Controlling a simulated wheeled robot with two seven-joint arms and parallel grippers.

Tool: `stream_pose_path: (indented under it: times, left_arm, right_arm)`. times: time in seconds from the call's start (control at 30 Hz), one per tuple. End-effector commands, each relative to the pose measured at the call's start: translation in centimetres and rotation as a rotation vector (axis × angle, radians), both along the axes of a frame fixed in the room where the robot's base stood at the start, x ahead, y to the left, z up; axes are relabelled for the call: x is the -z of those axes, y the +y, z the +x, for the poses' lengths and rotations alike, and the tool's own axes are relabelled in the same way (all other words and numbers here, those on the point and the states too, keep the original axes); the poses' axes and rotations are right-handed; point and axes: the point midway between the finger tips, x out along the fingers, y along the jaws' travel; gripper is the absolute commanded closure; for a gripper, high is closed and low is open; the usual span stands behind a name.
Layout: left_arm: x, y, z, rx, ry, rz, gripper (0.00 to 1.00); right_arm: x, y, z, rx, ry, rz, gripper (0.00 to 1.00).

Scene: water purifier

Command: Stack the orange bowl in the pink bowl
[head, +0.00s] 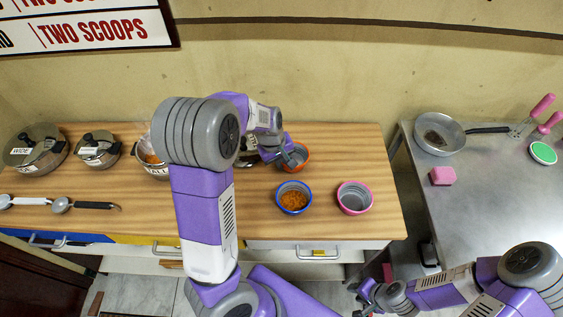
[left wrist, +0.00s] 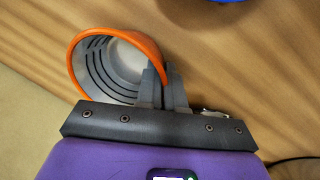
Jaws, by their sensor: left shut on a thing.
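The orange bowl (head: 301,152) has an orange rim and a grey inside; it is at the back of the wooden counter in the head view. My left gripper (head: 287,158) is shut on its rim. In the left wrist view the fingers (left wrist: 163,88) pinch the wall of the orange bowl (left wrist: 85,44). I cannot tell whether the bowl touches the counter. The pink bowl (head: 355,197) stands upright and looks empty, in front and to the right of the orange bowl. My right gripper (head: 367,296) is low in the head view, away from the bowls; its jaw state is unclear.
A blue bowl (head: 293,198) with orange bits stands left of the pink bowl. Lidded pots (head: 35,150) and ladles (head: 62,205) are on the counter's left. A metal table (head: 490,200) on the right holds a pan (head: 440,133) and a pink sponge (head: 443,176).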

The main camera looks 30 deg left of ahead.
Motion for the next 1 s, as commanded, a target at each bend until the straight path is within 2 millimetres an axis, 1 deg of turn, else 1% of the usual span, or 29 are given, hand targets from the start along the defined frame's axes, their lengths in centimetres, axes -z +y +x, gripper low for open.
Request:
stream_pose_path:
  times: [0.13, 0.17, 0.3, 0.57, 0.67, 0.77, 1.0]
  left_arm:
    - [0.4, 0.0, 0.0, -0.001, 0.000, 0.000, 1.00]
    - [0.4, 0.0, 0.0, 0.000, 0.001, 0.001, 0.90]
    - [0.3, 0.0, 0.0, 0.000, 0.001, 0.001, 0.68]
    - [0.3, 0.0, 0.0, 0.000, 0.000, 0.000, 0.67]
    - [-0.2, 0.0, 0.0, 0.001, 0.000, 0.000, 0.67]
    - [-1.5, 0.1, -0.1, 0.000, -0.003, -0.001, 0.67]
    - [-6.8, 0.7, -1.1, 0.001, -0.005, -0.001, 0.67]
  right_arm:
    - [0.3, 0.0, 0.0, 0.000, 0.000, 0.000, 0.67]
    - [0.2, 0.0, 0.0, 0.000, 0.000, 0.000, 0.67]
    - [0.2, 0.0, 0.0, 0.000, 0.000, 0.000, 0.67]
    - [0.2, 0.0, 0.0, 0.000, 0.000, 0.000, 0.67]
    - [-0.1, 0.0, 0.0, 0.000, 0.000, 0.000, 0.67]
    - [-0.8, 0.0, 0.0, 0.000, 0.000, 0.000, 0.67]
    - [-3.3, 0.0, 0.0, 0.000, 0.000, 0.000, 0.67]
